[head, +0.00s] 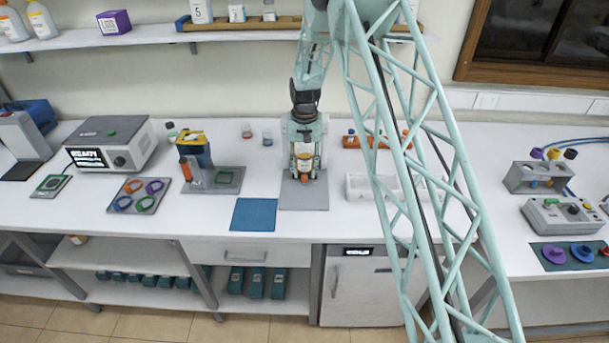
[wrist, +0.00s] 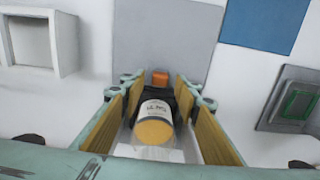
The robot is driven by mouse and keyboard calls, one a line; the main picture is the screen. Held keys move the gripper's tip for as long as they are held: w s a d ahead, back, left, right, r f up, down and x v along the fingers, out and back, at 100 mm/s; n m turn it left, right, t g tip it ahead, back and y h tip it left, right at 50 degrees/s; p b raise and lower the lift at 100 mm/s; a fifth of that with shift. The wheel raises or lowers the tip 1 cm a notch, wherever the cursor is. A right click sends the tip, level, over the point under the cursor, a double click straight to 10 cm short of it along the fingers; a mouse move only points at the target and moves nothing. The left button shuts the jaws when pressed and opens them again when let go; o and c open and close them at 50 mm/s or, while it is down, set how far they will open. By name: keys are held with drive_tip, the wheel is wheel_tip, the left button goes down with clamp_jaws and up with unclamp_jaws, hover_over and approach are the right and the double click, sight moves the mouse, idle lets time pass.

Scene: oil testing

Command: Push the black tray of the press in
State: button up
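My gripper (wrist: 158,80) points down at a station with a grey base plate (head: 303,198), which I take to be the press. Its yellow-padded fingers are spread either side of a labelled jar with yellowish contents (wrist: 154,128), with gaps between pads and jar. The jar also shows in the head view (head: 305,162). A black part (wrist: 157,96), which may be the black tray, lies around the jar's far end, with an orange piece (wrist: 160,78) in front of it. My gripper hides most of the station, so how far the tray is out cannot be told.
A blue mat (head: 254,214) lies left of the plate. A blue and yellow device (head: 196,150) on a grey base stands farther left. A white open rack (head: 362,187) stands close on the right.

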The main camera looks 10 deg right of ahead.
wheel_tip(320, 180, up, 9)
idle(0.5)
drive_tip(key=shift+c, duration=0.4)
